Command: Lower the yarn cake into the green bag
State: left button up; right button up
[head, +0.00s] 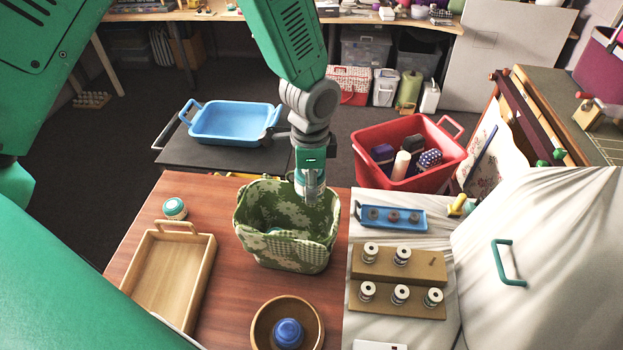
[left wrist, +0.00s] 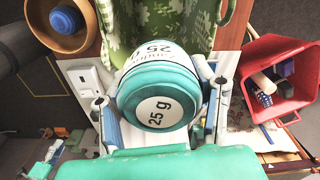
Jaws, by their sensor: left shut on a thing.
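The green bag (head: 268,252) with a pale floral pattern stands open on the brown table. My left gripper (head: 312,190) is at the bag's back right rim, pointing down. In the left wrist view, my left gripper (left wrist: 158,115) is shut on a teal and white yarn cake (left wrist: 160,98) marked "25 g". The green bag (left wrist: 150,20) shows beyond the cake in that view. The held cake is not clearly visible in the head view. A bit of something blue shows inside the bag. My right gripper is not in view.
A wooden tray (head: 207,262) and a teal-topped cake (head: 175,208) are left of the bag. A wooden bowl (head: 260,318) with a blue cake (head: 288,333) is in front. Spool racks (head: 435,264) and a small blue tray (head: 361,218) stand right, a red basket (head: 372,135) behind.

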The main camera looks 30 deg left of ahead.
pick_arm(q)
jog(key=shift+a+f+b, duration=0.15)
jog(key=shift+f+b, duration=0.35)
jog(key=shift+f, duration=0.7)
jog(key=shift+f+b, duration=5.3)
jog(key=shift+f, duration=4.1)
jog(key=shift+f+b, duration=1.45)
jog(key=shift+f, duration=0.95)
